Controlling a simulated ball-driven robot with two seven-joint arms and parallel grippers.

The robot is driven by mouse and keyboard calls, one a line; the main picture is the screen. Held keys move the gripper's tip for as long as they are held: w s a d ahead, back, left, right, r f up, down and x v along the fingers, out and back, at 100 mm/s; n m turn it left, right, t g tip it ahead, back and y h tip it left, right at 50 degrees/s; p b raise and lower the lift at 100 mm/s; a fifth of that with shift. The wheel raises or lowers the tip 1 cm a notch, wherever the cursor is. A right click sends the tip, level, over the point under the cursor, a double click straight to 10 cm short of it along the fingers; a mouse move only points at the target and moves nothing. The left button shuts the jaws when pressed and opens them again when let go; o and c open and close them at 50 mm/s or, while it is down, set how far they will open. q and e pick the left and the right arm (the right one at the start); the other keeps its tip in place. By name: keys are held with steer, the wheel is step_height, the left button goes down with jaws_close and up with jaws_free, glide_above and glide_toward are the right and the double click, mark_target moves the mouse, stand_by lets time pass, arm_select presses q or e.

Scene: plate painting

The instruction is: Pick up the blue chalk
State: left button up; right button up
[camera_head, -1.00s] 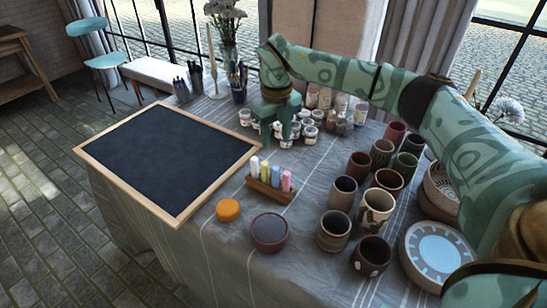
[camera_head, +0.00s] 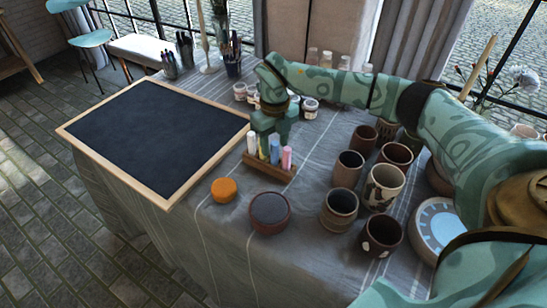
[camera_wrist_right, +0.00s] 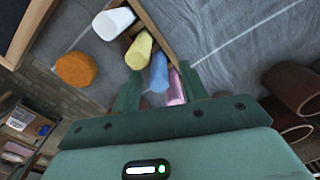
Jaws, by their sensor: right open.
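The blue chalk (camera_head: 275,151) stands in a wooden holder (camera_head: 269,170) between the yellow and pink chalks, its upper end partly hidden by my right gripper. My right gripper (camera_head: 270,138) is open, pointing down just over the chalks. In the right wrist view, the blue chalk (camera_wrist_right: 159,72) lies between the two green fingers (camera_wrist_right: 160,86), with the pink chalk (camera_wrist_right: 176,88) close to the finger on the right. The fingers are not closed on anything. My left gripper is not in view.
White (camera_wrist_right: 113,24) and yellow (camera_wrist_right: 140,50) chalks share the holder. A framed blackboard (camera_head: 155,130) lies to the left. An orange sponge-like disc (camera_head: 223,190) and a dark round pot (camera_head: 270,212) are in front. Several cups (camera_head: 384,188) crowd the right side.

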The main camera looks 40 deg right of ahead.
mark_target(275, 152)
step_height(275, 152, down, 4)
steer(key=shift+s+a+r+b, duration=0.1)
steer(key=shift+s+r+b, duration=0.05)
steer(key=shift+b, duration=0.4)
steer(key=shift+r, duration=0.1)
steer(key=shift+c, duration=0.3)
jaws_close()
steer(key=shift+r, duration=0.15)
